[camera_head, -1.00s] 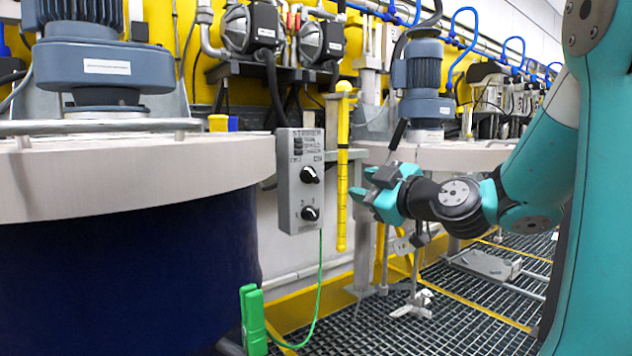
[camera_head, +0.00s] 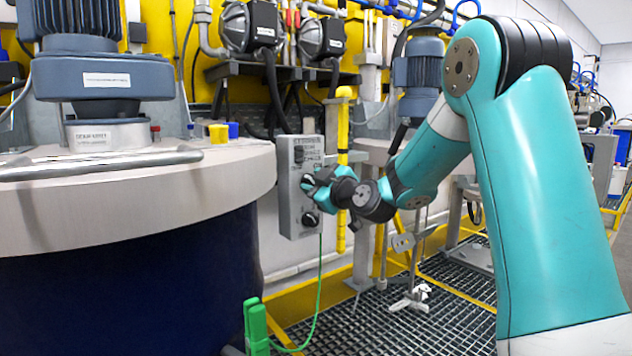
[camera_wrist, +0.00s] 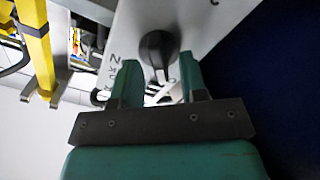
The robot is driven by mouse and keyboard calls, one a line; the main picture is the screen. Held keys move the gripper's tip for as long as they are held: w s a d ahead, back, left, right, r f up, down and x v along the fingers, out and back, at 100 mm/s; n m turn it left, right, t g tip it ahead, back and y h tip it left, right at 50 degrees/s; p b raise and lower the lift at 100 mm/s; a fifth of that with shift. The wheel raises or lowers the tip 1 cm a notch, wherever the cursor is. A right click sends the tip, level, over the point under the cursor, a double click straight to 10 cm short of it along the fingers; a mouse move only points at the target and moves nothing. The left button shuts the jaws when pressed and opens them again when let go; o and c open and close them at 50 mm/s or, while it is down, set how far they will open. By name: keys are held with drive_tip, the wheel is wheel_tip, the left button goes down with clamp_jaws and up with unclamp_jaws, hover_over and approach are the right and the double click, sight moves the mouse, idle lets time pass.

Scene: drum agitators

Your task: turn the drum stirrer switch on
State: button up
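The grey stirrer switch box (camera_head: 293,228) hangs beside the large drum in the head view. Its lower black knob (camera_head: 310,219) is visible below my gripper (camera_head: 309,182). The upper knob is mostly hidden by my gripper in that view. In the wrist view, a black knob (camera_wrist: 156,46) on the light panel (camera_wrist: 202,22) lies at the fingertips, between the two green fingers of my gripper (camera_wrist: 158,67). The fingers are apart, with a gap on either side of the knob. Whether either finger touches it is not clear.
The big dark-blue drum (camera_head: 130,275) with its grey lid fills the left. A yellow post (camera_head: 343,130) stands just right of the box. A green cable (camera_head: 320,275) hangs below the box to a green clamp (camera_head: 256,325). Metal grating floor lies below.

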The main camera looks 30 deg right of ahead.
drive_tip(key=shift+c, duration=0.2)
clamp_jaws()
drive_tip(key=shift+m, duration=0.3)
drive_tip(key=m+b, duration=0.2)
drive_tip(key=m, duration=0.1)
drive_tip(key=shift+d+m, duration=0.1)
drive_tip(key=shift+m, duration=0.2)
drive_tip(key=shift+d+m, duration=0.2)
drive_tip(key=shift+m, duration=2.65)
drive_tip(key=shift+d+m, duration=0.15)
drive_tip(key=shift+m, duration=3)
